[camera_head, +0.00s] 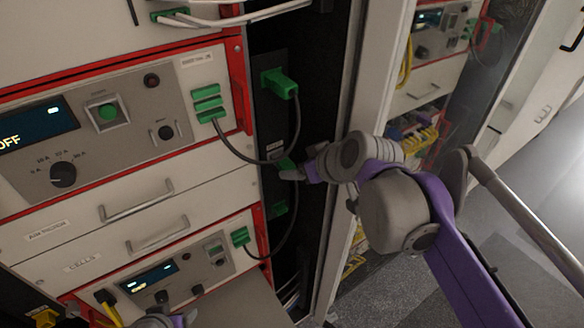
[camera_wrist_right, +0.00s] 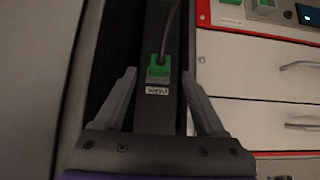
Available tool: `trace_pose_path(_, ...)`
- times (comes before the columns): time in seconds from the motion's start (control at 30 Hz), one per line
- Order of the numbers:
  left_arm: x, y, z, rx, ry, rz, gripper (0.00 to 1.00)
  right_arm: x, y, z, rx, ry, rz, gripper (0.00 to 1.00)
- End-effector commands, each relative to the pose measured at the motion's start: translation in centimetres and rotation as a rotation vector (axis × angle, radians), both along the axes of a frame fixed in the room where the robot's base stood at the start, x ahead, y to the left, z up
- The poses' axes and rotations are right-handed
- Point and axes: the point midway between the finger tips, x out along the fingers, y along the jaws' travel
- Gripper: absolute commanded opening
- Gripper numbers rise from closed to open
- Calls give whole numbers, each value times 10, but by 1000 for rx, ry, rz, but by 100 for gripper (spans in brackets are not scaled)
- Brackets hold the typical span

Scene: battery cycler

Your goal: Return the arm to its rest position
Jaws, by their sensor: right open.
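My right arm reaches in from the right in the head view. Its gripper (camera_head: 293,172) is at the dark vertical panel between the white rack and the cabinet frame. In the right wrist view the gripper (camera_wrist_right: 158,76) is open and empty, with one finger on each side of a green plug (camera_wrist_right: 158,72). The plug sits in the panel with a cable and a label; I cannot tell whether the fingers touch it. In the head view the plug (camera_head: 285,163) is partly hidden by the gripper. A small grey and purple part of mine shows at the bottom edge; no left fingers show.
Red-edged white drawers (camera_head: 150,205) with protruding handles fill the left. Another green plug (camera_head: 280,84) sits higher on the panel. Cables loop from it and from the green block (camera_head: 207,103). The cabinet frame (camera_head: 372,80) stands close behind my arm. Open floor (camera_head: 535,190) lies at right.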

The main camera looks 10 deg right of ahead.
Motion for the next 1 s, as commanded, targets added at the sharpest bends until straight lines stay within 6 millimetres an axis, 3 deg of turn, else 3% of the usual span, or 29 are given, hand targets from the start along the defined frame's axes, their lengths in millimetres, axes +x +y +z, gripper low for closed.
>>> trace_pose_path(0.3, 1, 0, 2, 0, -2, 0, 67, -29, -11, 29, 0, 0, 0, 72)
trace_pose_path(0.47, 1, 0, 2, 0, -2, 0, 67, -32, -11, 30, 0, 2, -1, 72)
trace_pose_path(0.53, 1, 0, 2, 0, -2, 0, 67, -37, -11, 20, 0, 16, -8, 72)
trace_pose_path(0.67, 1, 0, 2, 0, -2, 0, 67, -63, -13, -31, -2, 92, -58, 72)
trace_pose_path(0.8, 1, 0, 2, 0, -2, 0, 67, -107, -21, -107, -17, 198, -160, 72)
trace_pose_path(0.9, 1, 0, 2, 0, -2, 0, 67, -137, -30, -152, -33, 254, -239, 72)
trace_pose_path(1.0, 1, 0, 2, 0, -2, 0, 67, -159, -37, -182, -45, 288, -300, 72)
